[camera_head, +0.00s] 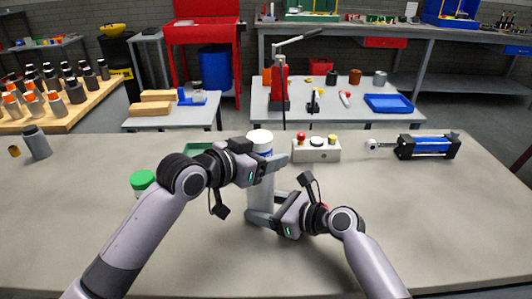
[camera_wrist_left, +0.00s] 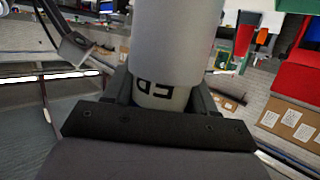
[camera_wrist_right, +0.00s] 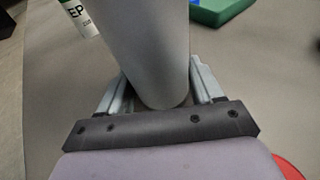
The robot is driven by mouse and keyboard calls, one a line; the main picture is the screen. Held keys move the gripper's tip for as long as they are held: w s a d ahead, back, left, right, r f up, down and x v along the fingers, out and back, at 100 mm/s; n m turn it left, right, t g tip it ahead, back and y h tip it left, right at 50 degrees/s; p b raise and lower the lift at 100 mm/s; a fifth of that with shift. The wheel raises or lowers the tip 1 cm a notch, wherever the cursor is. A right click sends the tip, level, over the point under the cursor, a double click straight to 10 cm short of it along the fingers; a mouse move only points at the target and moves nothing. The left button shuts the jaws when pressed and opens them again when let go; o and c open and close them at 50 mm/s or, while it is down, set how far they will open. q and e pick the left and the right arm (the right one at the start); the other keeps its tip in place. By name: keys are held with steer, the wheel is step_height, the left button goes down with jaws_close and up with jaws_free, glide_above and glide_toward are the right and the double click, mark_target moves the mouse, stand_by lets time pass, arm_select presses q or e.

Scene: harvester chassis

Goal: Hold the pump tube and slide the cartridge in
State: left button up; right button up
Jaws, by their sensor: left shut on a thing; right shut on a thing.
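The cartridge (camera_head: 260,141), white with a blue band, stands upright above the pump tube. My left gripper (camera_head: 268,166) is shut around it; the left wrist view shows its lettered surface (camera_wrist_left: 160,92) between the fingers, against the wider grey tube (camera_wrist_left: 178,40). The pump tube (camera_head: 261,193) is a plain grey cylinder, held upright below and in line with the cartridge. My right gripper (camera_head: 262,208) is shut on its lower part, also seen in the right wrist view (camera_wrist_right: 155,50). The fingers hide much of the joint, so how deep the cartridge sits cannot be told.
A green-capped cartridge (camera_head: 143,180) stands on the table (camera_head: 420,220), left, partly behind my left arm. A green tray (camera_head: 197,149), a button box (camera_head: 317,151), a blue-black cylinder (camera_head: 428,147) and a grey fitting (camera_head: 37,143) lie around. The front right is clear.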

arm_select(q)
steer(key=shift+f, duration=0.4)
stand_by(0.4)
steer(key=o, duration=1.3)
steer(key=v, duration=1.2)
steer(key=shift+r, duration=0.1)
arm_select(e)
steer(key=o, duration=1.6)
steer(key=shift+s, duration=0.1)
